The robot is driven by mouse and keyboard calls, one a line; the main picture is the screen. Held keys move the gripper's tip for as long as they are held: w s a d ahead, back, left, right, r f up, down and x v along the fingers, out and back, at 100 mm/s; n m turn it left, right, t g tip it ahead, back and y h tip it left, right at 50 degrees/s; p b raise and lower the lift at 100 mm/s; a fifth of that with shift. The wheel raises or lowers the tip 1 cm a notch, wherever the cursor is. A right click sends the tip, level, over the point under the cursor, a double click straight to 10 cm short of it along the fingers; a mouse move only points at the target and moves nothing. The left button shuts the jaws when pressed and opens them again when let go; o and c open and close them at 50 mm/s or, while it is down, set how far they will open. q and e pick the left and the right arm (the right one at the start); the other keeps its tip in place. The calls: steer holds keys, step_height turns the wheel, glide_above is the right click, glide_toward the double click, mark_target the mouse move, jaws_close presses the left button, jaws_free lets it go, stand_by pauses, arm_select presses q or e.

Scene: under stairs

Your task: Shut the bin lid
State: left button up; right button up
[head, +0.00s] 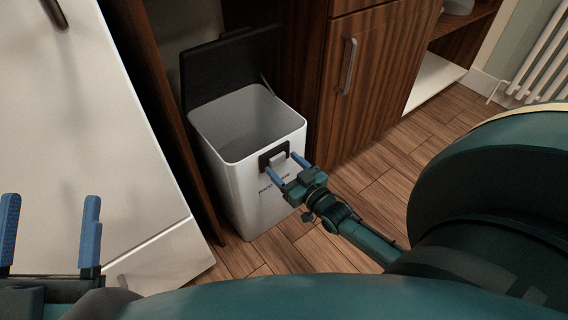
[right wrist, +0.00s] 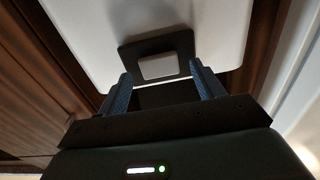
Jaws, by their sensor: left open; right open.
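A white bin (head: 238,191) stands on the floor in a gap between dark wood panels. Its black lid (head: 228,68) is up, tilted back behind the opening, and the inside looks empty. A black plate with a pale button (head: 277,158) is on the front face near the rim. My right gripper (head: 284,174) is open at the bin's front, its blue fingers pointing toward this plate. In the right wrist view, the black plate (right wrist: 157,46) appears between and just beyond the open fingers (right wrist: 160,90); contact cannot be told. My left gripper (head: 48,232) is open and empty at the lower left, away from the bin.
A wooden cabinet door with a metal handle (head: 348,66) is right of the bin. A white panel (head: 85,120) fills the left side. A radiator (head: 540,65) is at the far right. Bare wood floor (head: 385,165) lies right of the bin.

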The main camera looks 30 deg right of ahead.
arm_select(q)
steer(key=shift+s+d+f+n+g+y+p, duration=0.1)
steer(key=shift+s+f+n+g+y+p, duration=0.25)
steer(key=shift+f+y+p, duration=0.3)
steer(key=shift+s+a+f+n+g+y+p, duration=0.1)
steer(key=shift+f+n+g+y+p, duration=0.1)
steer(key=shift+f+n+y+p, duration=0.35)
steer(key=shift+s+d+f+n+g+y+p, duration=0.15)
steer(key=shift+f+n+g+y+p, duration=0.2)
steer(key=shift+f+p, duration=0.45)
arm_select(e)
steer(key=s+d, duration=0.1)
steer(key=s, duration=1.1)
steer(key=shift+s, duration=0.1)
